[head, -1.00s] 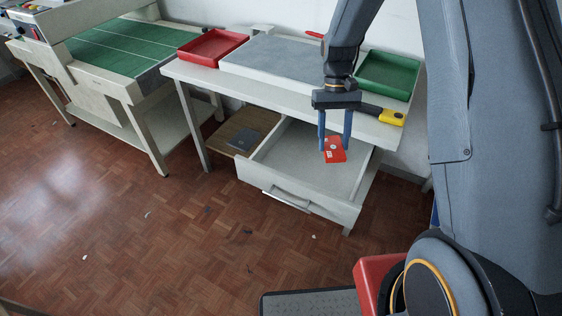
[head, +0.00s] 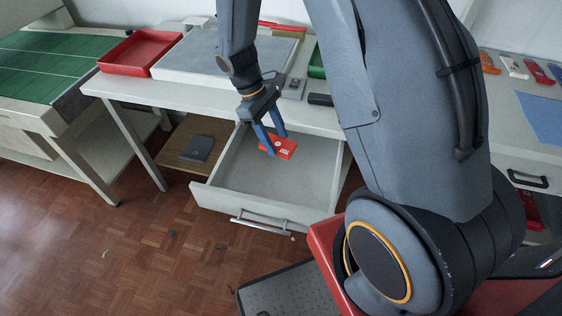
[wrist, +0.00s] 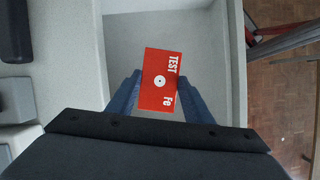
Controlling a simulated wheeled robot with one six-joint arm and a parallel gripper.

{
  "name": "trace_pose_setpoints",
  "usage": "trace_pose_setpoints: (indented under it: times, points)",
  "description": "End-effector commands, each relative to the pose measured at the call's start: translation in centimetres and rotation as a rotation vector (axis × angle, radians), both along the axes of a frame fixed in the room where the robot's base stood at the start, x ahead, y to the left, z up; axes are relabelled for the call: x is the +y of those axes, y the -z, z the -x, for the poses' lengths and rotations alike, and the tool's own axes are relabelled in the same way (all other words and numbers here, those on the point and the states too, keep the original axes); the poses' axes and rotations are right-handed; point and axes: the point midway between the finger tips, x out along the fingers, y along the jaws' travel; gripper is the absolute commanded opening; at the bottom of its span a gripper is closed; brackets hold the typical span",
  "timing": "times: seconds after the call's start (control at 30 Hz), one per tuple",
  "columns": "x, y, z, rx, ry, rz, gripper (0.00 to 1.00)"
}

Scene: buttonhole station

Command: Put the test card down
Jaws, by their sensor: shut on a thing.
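The test card (head: 285,147) is red with white lettering and a white round mark. The drawer's pale floor (wrist: 208,30) shows beyond the card in the wrist view. I cannot tell how high the card is above the drawer floor. The drawer looks otherwise empty.
The bench top holds a red tray (head: 139,54), a grey pad (head: 192,60) and a partly hidden green tray (head: 316,62). A dark flat item (head: 197,148) lies on the low wooden shelf left of the drawer. A green-topped table (head: 40,68) stands at left.

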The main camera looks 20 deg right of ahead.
Motion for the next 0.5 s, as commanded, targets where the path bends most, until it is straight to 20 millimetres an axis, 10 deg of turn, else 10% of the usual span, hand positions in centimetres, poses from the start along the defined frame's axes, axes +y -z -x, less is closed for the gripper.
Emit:
trace_pose_setpoints:
  times: [0.5]
  points:
    - [0.2,6.6,1.3,0.016,-0.222,-0.009,0.19]
